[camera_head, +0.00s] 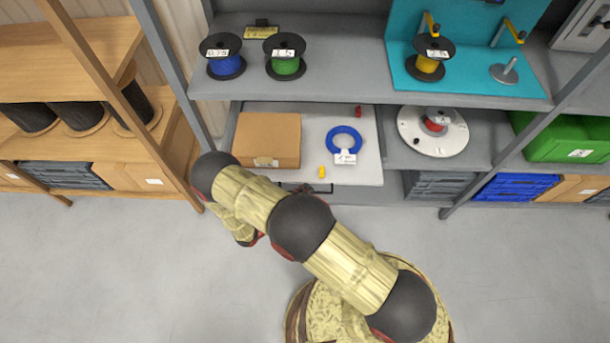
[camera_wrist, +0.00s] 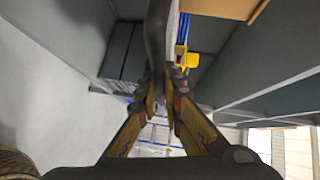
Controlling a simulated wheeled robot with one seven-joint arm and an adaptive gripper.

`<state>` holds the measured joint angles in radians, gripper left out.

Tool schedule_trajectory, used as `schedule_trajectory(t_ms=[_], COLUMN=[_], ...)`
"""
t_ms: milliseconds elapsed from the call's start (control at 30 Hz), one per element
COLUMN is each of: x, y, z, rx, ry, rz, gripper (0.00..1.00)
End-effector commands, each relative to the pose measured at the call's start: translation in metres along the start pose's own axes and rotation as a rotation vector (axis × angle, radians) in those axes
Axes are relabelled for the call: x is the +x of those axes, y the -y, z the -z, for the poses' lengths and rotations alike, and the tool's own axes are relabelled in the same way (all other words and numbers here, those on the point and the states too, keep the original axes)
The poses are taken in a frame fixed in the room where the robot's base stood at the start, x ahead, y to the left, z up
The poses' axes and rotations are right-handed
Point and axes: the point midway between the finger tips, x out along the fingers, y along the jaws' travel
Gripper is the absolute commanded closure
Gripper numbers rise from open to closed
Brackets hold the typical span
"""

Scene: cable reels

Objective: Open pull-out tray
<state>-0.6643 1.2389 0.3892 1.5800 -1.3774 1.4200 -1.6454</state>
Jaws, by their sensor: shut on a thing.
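The pull-out tray (camera_head: 372,172) is a light grey board in the middle bay of the grey rack. Its front edge lies a little forward of the neighbouring shelf board; how far it is out is hard to tell. It carries a brown cardboard box (camera_head: 268,138), a blue cable ring (camera_head: 343,140) with a label, a small yellow piece (camera_head: 322,171) and a small red piece (camera_head: 358,111). In the wrist view my gripper (camera_wrist: 160,82) is shut on the dark bar-like handle (camera_wrist: 156,38) along the tray's front. In the head view my arm largely hides the gripper.
The shelf above holds blue (camera_head: 225,64), green (camera_head: 285,65) and yellow (camera_head: 429,64) reels. A white disc with a red reel (camera_head: 433,131) lies right of the tray. Rack posts (camera_head: 168,65) flank the bay. The floor (camera_head: 130,265) in front is clear.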

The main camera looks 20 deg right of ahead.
Motion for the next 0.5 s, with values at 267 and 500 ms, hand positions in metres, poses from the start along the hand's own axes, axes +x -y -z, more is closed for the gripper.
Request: schedule_trajectory(t_ms=[267,500], x=[-0.057,-0.100], y=[-0.015,-0.028], z=[0.054,0.096], rx=[-0.001,0.001], ry=[0.007,0.008], rz=[-0.001,-0.002], gripper=[1.00,1.00])
